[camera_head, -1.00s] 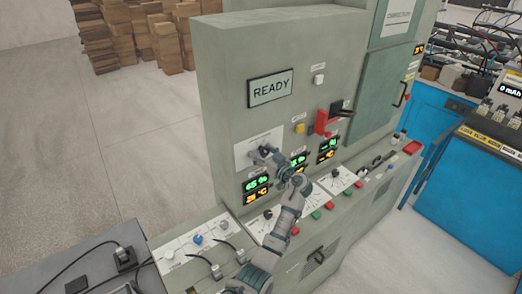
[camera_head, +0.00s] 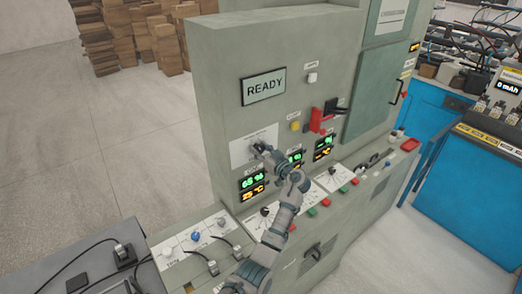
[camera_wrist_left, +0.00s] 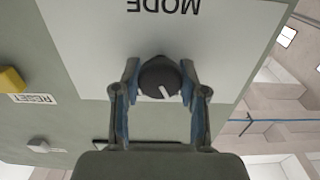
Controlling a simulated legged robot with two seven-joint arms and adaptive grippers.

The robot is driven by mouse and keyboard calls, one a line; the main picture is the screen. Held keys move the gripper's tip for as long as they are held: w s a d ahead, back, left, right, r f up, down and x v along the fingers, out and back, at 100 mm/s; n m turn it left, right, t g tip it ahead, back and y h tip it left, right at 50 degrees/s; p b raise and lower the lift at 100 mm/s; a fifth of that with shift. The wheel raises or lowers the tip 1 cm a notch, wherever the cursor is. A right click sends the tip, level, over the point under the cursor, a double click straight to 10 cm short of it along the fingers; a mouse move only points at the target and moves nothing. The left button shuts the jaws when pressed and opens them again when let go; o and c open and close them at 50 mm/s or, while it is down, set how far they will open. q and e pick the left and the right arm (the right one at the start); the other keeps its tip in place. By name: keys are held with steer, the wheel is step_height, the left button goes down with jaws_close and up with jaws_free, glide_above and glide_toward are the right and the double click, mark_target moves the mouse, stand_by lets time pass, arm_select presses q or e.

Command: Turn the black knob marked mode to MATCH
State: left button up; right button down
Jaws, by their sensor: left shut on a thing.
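The black mode knob (camera_wrist_left: 160,78) sits on a white plate (camera_wrist_left: 235,35) under the word MODE, which appears upside down in the left wrist view. A white pointer line on the knob points down in that view, slightly to the right. My left gripper (camera_wrist_left: 160,82) is shut on the knob, one finger on each side. In the head view my left gripper (camera_head: 262,150) is at the white plate (camera_head: 239,154) on the grey-green cabinet and hides the knob. The position names around the knob, MATCH included, cannot be read. My right gripper is not in view.
A READY display (camera_head: 264,86) is above the plate. A yellow button (camera_wrist_left: 12,80) marked RESET and a red switch (camera_head: 318,120) are nearby on the panel. Green and orange readouts (camera_head: 253,182) lie below the plate. A sloped console with knobs and buttons juts out beneath.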

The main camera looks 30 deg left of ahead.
arm_select(q)
steer(key=shift+f, duration=0.25)
steer(key=shift+m, duration=0.3)
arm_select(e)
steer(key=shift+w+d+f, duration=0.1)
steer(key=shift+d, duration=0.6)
arm_select(q)
steer(key=m, duration=0.3)
steer(key=shift+f+m, duration=0.1)
steer(key=shift+m, duration=0.3)
steer(key=m, duration=0.2)
steer(key=shift+m, duration=0.3)
steer(key=shift+m+p, duration=0.7)
steer(key=shift+m, duration=0.5)
steer(key=shift+f+m+p, duration=0.15)
steer(key=shift+m+p, duration=0.4)
steer(key=shift+m, duration=0.65)
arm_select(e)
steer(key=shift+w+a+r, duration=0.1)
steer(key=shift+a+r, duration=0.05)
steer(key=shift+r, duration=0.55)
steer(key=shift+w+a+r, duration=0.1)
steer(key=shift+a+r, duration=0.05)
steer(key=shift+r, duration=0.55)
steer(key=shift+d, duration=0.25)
arm_select(q)
steer(key=o, duration=1.1)
steer(key=shift+c, duration=0.2)
steer(key=shift+o, duration=0.4)
steer(key=shift+w+a, duration=0.1)
